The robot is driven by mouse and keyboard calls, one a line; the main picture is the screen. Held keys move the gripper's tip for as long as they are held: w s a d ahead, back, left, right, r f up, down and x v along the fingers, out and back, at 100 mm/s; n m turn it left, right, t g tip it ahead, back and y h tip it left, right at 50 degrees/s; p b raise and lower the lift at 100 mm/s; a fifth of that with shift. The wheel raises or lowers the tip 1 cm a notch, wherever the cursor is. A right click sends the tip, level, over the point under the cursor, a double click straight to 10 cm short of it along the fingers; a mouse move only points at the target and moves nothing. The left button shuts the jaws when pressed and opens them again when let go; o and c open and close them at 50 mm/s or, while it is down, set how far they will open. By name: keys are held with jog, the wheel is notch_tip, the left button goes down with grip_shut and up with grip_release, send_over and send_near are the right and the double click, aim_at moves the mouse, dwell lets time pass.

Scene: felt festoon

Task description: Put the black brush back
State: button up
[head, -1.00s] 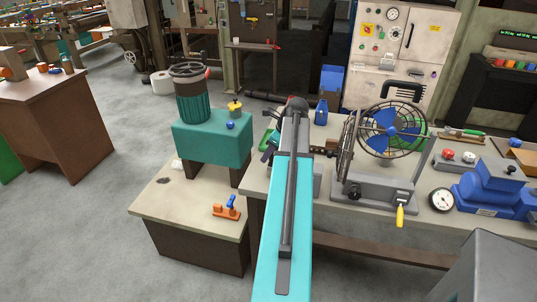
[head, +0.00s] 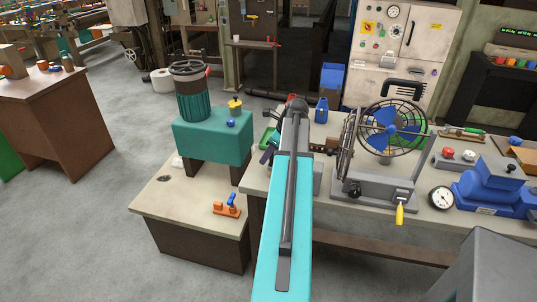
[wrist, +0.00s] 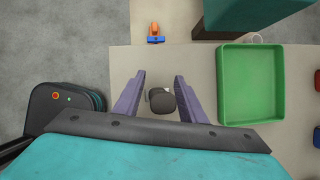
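A small dark grey-black rounded piece (wrist: 162,101), which may be the black brush, shows between my fingers in the wrist view. A small light metal bit shows at its upper left edge. My gripper (wrist: 160,76) is open, with a gap on each side of the piece. I cannot tell how far above the pale bench top it is. In the head view my gripper (head: 267,153) is a small, partly hidden shape left of my arm, and the dark piece cannot be made out there.
A green tray (wrist: 222,85) lies right of my gripper, with a teal block (wrist: 245,12) above it in the picture. An orange and blue item (wrist: 155,34) sits ahead. A wire fan (head: 391,128) and a blue bottle (head: 321,111) stand on the bench right of my arm.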

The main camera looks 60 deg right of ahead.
jog(key=b+v, duration=0.2)
jog(key=v, duration=1)
dwell(0.3)
jog(key=shift+w, duration=0.1)
dwell(0.5)
jog(key=shift+r, duration=0.1)
